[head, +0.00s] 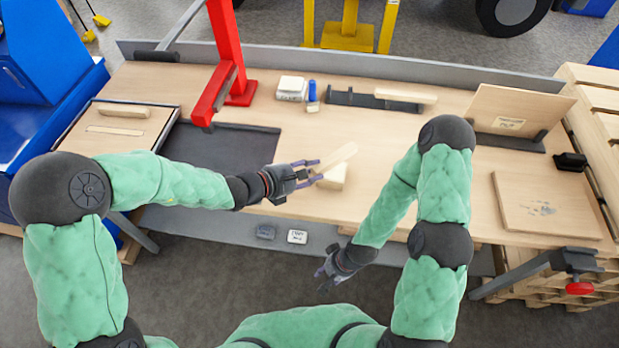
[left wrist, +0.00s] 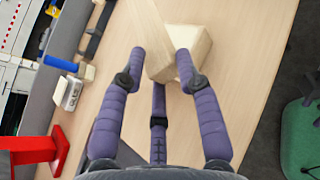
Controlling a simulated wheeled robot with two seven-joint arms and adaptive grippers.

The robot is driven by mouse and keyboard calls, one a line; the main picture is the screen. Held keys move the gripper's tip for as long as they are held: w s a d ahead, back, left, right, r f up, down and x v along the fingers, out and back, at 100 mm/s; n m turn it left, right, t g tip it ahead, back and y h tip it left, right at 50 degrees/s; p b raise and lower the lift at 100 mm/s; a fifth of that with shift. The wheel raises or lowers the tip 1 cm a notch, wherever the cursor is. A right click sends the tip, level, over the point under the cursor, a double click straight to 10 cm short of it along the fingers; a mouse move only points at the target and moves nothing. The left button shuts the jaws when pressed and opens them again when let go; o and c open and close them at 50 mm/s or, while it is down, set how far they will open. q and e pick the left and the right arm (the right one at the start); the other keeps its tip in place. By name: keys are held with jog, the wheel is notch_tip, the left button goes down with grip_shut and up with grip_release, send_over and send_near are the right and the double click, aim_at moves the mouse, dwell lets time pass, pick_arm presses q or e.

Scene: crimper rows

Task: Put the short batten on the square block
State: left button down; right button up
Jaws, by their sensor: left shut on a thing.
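The short batten (head: 340,156) is a pale wooden strip, tilted in the head view with its far end up and to the right. My left gripper (head: 312,172) is shut on its near end. The batten also shows between the purple fingers (left wrist: 160,62) in the left wrist view (left wrist: 154,22). The square block (head: 333,180), pale wood, is on the table just below the batten. In the left wrist view the block (left wrist: 199,44) is partly covered by the batten and a finger. I cannot tell whether they touch. My right gripper (head: 328,277) hangs empty before the table's front edge, its finger opening unclear.
A red stand (head: 229,60) and dark mat (head: 215,150) are left of the block. A white box (head: 291,88) and blue cylinder (head: 312,90) stand behind. A dark rack (head: 355,98) bears another batten (head: 405,95). A wooden board (head: 545,205) lies at right.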

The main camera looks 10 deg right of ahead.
pick_arm(q)
jog(key=shift+w+a+f, duration=0.1)
jog(key=shift+w+f, duration=0.15)
jog(key=shift+f, duration=0.15)
jog(key=shift+f+b, duration=0.7)
jog(key=shift+f, duration=0.65)
jog(key=shift+f, duration=0.15)
jog(key=c, duration=0.9)
grip_release()
jog(key=shift+o, duration=0.2)
